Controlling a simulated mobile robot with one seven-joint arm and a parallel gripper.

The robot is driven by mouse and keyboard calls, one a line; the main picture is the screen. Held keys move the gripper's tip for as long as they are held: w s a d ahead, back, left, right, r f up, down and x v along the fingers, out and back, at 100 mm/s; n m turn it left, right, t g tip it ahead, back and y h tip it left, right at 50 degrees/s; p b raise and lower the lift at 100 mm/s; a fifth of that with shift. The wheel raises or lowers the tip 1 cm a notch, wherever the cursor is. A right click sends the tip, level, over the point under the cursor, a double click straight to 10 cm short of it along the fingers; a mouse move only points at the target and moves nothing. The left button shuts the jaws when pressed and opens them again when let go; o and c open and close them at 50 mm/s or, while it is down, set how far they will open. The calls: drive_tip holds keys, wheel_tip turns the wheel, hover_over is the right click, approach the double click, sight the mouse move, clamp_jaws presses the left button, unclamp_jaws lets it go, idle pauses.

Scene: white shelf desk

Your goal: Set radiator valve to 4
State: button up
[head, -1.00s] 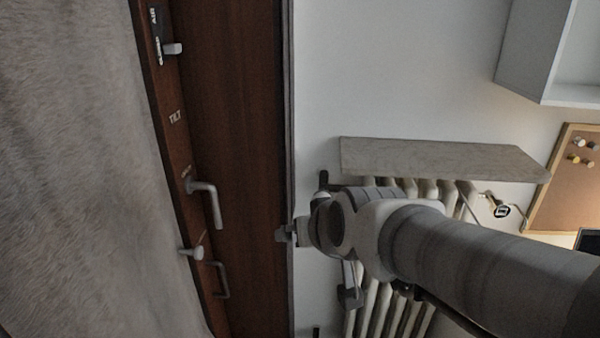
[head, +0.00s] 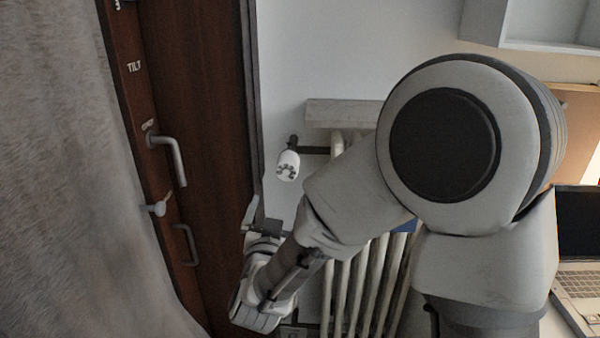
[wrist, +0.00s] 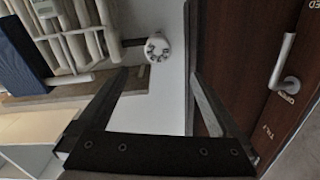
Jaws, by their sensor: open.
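The radiator valve (head: 287,166) is a white round knob with dark marks, on a dark pipe beside the radiator (head: 345,285). The marks are too small to read. My gripper (head: 260,218) is below and left of the valve in the head view, apart from it. In the wrist view, the valve (wrist: 157,47) shows face-on beyond and between the two spread fingers of my gripper (wrist: 160,77). The gripper is open and empty.
A brown wooden door or window frame (head: 205,120) with handles stands left of the valve, close to my gripper. A stone shelf (head: 340,113) lies over the radiator. A grey curtain (head: 50,170) hangs far left. A laptop (head: 580,265) is at right.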

sight(286, 174)
drive_tip(key=w, duration=1.7)
drive_tip(key=shift+w+d+b, duration=0.15)
drive_tip(key=shift+d+b, duration=0.15)
drive_tip(key=shift+d, duration=0.1)
drive_tip(key=shift+c, duration=0.3)
drive_tip(key=c, duration=1.3)
